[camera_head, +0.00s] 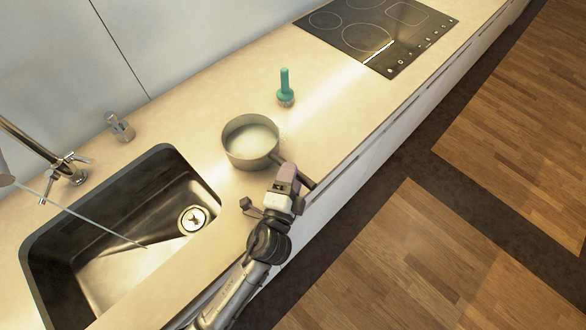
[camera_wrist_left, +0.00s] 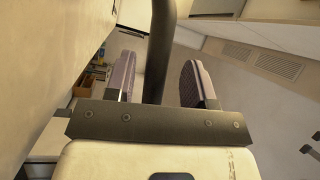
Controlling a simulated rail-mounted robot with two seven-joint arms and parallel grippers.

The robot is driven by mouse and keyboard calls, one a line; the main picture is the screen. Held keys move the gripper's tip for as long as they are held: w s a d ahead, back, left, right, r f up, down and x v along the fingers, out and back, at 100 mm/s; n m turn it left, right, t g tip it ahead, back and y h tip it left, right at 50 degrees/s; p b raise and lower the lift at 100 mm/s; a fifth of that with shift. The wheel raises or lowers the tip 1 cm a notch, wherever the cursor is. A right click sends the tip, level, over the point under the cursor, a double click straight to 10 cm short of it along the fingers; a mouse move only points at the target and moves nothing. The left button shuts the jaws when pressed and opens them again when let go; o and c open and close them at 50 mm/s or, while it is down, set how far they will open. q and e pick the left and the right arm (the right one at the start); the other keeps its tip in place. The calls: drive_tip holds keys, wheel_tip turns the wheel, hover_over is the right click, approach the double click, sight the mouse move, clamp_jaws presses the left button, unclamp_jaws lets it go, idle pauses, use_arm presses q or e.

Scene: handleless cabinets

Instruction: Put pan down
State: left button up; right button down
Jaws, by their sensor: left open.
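The grey pan (camera_head: 251,140) appears to rest upright on the beige counter (camera_head: 340,110), between the sink and the cooktop. Its dark handle (camera_head: 306,179) points toward the counter's front edge. My left gripper (camera_head: 286,174) is at the handle, over the front of the counter. In the left wrist view the handle (camera_wrist_left: 160,45) passes between the two separated fingers (camera_wrist_left: 159,80). The fingers are open, with a gap on both sides of the handle. My right gripper is not in view.
A sink (camera_head: 120,262) with a metal faucet (camera_head: 62,165) lies to the left. A green-handled brush (camera_head: 285,88) stands behind the pan. A small metal item (camera_head: 120,127) stands near the wall. A black cooktop (camera_head: 375,30) is at the back right. Counter right of the pan is clear.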

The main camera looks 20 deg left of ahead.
use_arm(q)
drive_tip(key=s, duration=0.4)
drive_tip(key=shift+s+d+f, duration=0.1)
drive_tip(key=shift+s+f, duration=0.05)
drive_tip(key=shift+f, duration=0.2)
drive_tip(key=shift+s, duration=0.95)
